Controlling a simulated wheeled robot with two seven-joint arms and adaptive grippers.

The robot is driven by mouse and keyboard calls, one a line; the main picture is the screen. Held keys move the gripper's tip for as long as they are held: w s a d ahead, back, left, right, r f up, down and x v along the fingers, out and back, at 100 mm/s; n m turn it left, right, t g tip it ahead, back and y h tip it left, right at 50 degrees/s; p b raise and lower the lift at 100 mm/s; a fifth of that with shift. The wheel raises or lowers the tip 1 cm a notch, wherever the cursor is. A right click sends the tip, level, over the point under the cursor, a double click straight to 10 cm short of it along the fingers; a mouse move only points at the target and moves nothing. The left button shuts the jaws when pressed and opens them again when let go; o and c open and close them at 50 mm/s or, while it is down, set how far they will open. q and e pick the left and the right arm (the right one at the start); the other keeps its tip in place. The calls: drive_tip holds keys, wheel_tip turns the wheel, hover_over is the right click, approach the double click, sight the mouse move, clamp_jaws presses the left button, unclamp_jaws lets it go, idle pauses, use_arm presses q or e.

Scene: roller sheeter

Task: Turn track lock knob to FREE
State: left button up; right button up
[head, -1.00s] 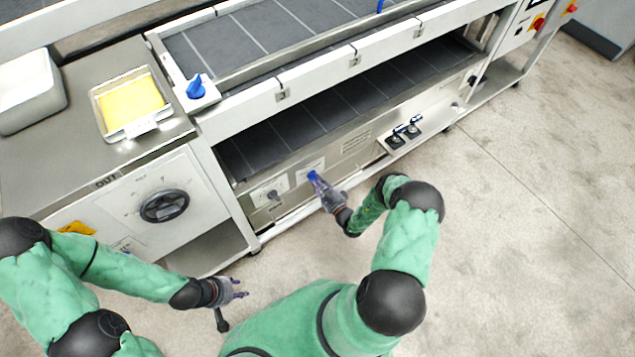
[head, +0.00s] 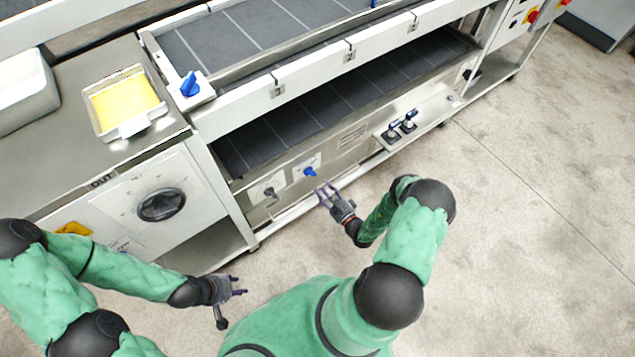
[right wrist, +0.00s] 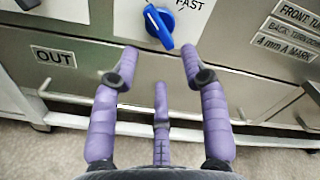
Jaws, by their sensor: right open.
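A blue knob (head: 310,171) sits on a white plate on the lower front panel of the sheeter. In the right wrist view the blue knob (right wrist: 158,26) has its thick end toward the lower right, and a "FAST" label is at its upper right. Any FREE mark is out of view there. My right gripper (head: 326,192) is open and empty, in front of and a little below the knob, apart from it. Its purple fingers (right wrist: 155,78) spread below the knob. My left gripper (head: 238,287) is open and empty, low in front of the cabinet.
A grey knob (head: 269,192) is left of the blue one, above an "OUT" label (right wrist: 53,57). A second blue knob (head: 189,84) is on the upper rail. Two pedals (head: 399,129) stand to the right. The floor in front is clear.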

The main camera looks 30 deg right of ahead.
drive_tip(key=s, duration=0.5)
drive_tip(key=shift+d, duration=0.15)
idle(0.7)
drive_tip(key=s+a+r+n+g+y, duration=0.1)
drive_tip(key=s+a+n+g+y, duration=0.2)
drive_tip(key=a, duration=0.5)
drive_tip(key=s+a+r+n+g+y+p, duration=0.1)
drive_tip(key=a+n+g+y, duration=0.2)
drive_tip(key=a+g+y, duration=0.3)
drive_tip(key=s+a+r+n+g+y, duration=0.1)
drive_tip(key=s+a+n+g+y, duration=0.2)
drive_tip(key=a, duration=0.6)
drive_tip(key=s+a+r+n+g+h, duration=0.1)
drive_tip(key=s+r+n+g+h, duration=0.1)
drive_tip(key=s+n+g+h, duration=0.5)
wheel_tip(320, 180, up, 7)
drive_tip(key=w+n+t+h+p, duration=0.1)
drive_tip(key=n+h, duration=0.1)
drive_tip(key=n, duration=0.5)
drive_tip(key=shift+r+n, duration=0.2)
drive_tip(key=shift+n, duration=0.1)
